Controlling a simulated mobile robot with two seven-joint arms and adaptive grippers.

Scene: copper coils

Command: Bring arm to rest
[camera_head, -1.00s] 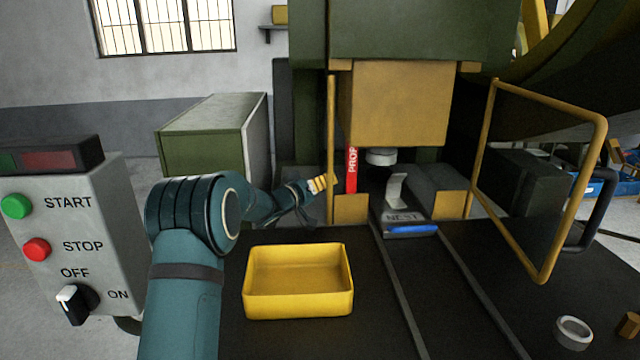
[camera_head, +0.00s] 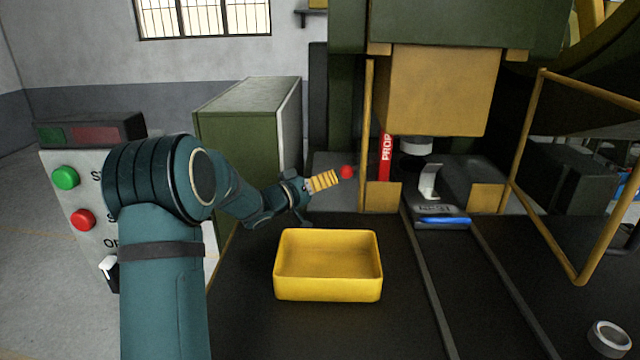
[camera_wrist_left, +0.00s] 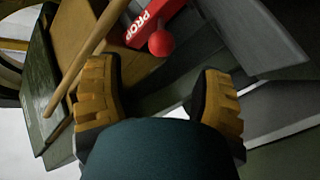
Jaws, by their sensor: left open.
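My left arm comes in from the left in the head view, bent at the elbow. Its gripper (camera_head: 325,181) is above the far left of the dark table, behind the yellow bin and left of the press opening. In the left wrist view the two yellow-padded fingers (camera_wrist_left: 158,100) stand wide apart with nothing between them. A red ball-shaped knob (camera_head: 347,172) is just beyond the fingertips in the head view. It also shows past the fingers in the left wrist view (camera_wrist_left: 161,43), apart from them. My right gripper is in neither view.
A yellow bin (camera_head: 328,291) stands empty on the table. The red PROP bar (camera_head: 385,158) stands by the press's yellow post. The nest (camera_head: 437,209) has a blue strip in front. A yellow guard frame (camera_head: 519,185) is at right. A pale ring (camera_head: 610,338) lies front right. A control box (camera_head: 70,215) stands left.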

